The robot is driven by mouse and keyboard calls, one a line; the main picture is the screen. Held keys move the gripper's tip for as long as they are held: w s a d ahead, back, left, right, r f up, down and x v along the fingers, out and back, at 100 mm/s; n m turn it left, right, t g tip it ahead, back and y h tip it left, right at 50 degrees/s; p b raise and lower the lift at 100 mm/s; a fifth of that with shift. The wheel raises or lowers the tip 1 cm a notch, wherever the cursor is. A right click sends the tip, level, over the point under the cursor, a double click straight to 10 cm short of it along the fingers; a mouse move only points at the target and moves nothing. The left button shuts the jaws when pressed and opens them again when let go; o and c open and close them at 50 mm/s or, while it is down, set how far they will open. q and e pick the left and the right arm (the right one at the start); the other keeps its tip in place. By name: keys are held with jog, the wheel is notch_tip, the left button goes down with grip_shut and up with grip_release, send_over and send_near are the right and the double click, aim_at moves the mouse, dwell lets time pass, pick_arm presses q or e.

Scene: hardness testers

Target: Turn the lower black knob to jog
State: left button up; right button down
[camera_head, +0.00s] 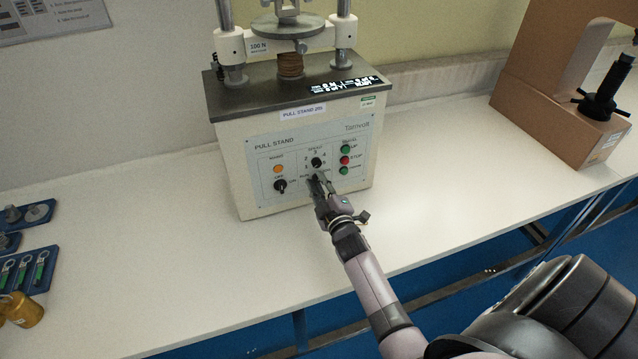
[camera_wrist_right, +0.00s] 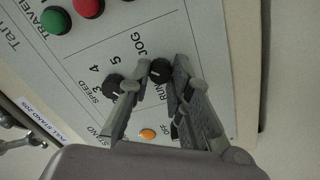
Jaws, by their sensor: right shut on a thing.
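The pull stand (camera_head: 300,150) has a pale front panel with black knobs and coloured buttons. The lower black knob (camera_wrist_right: 160,70) sits between the RUN and JOG labels in the right wrist view. My right gripper (camera_head: 318,181) reaches the panel from below and is shut on this knob, with one finger on each side. The fingers (camera_wrist_right: 155,76) also show in the wrist view. In the head view the gripper mostly hides the knob. The black speed knob (camera_head: 316,162) is just above; it lies close beside one finger in the wrist view (camera_wrist_right: 112,87). My left gripper is not in view.
A separate black OFF knob (camera_head: 280,185) and an orange lamp (camera_head: 278,169) are on the panel's left. Green and red buttons (camera_head: 345,160) are on its right. A brown tester (camera_head: 550,90) stands at right. Blue trays (camera_head: 25,270) lie at left. The bench between is clear.

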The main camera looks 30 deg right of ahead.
jog(key=shift+f, duration=0.2)
jog(key=c, duration=1.5)
grip_release()
jog(key=shift+r, duration=0.1)
jog(key=shift+o, duration=0.2)
jog(key=v, duration=1.2)
